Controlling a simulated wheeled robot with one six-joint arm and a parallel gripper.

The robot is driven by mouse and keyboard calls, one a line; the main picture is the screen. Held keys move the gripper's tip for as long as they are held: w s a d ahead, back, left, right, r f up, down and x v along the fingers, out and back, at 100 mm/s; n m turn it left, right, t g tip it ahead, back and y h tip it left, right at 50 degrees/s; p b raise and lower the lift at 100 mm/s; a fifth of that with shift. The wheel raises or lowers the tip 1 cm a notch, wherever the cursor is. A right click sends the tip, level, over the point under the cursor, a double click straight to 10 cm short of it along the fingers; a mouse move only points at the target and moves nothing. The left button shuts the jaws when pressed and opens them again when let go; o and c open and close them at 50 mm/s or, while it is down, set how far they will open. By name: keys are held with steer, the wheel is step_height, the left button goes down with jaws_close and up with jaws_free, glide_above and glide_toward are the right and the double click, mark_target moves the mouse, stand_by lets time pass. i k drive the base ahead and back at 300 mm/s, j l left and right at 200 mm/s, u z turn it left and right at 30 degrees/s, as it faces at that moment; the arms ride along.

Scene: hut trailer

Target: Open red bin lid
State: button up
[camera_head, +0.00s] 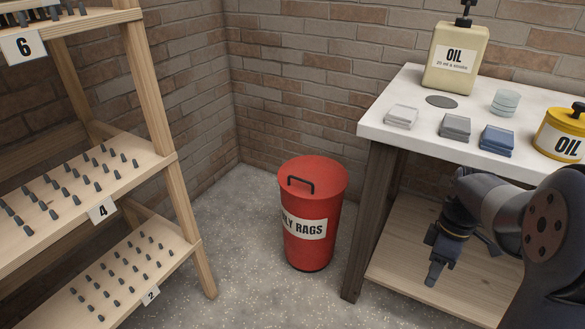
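The red bin (306,245) stands upright on the floor in the corner, between the shelf rack and the table. Its round red lid (325,172) is on top and looks closed, with a dark bar handle (300,185) near the left front. A white label on its front reads "LY RAGS" in part. My gripper (432,278) hangs at the right, in front of the table's lower shelf, pointing down and apart from the bin. The fingers look close together, but I cannot tell whether they are open or shut.
A white-topped table (425,133) at the right holds folded cloths (455,126), an oil dispenser (455,57) and a yellow oil can (562,135). A wooden rack (135,90) with pegs stands at the left. The speckled floor (240,295) before the bin is clear.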

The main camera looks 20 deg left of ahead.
mark_target(305, 177)
steer(key=i+j+u, duration=0.25)
steer(key=u, duration=0.25)
steer(key=i+j+u, duration=0.3)
steer(key=u, duration=0.15)
steer(key=i+j+z, duration=0.25)
steer(key=i+z, duration=0.15)
steer(key=i, duration=0.15)
steer(key=i+j+z, duration=0.4)
steer(key=i+j, duration=0.05)
steer(key=i, duration=0.05)
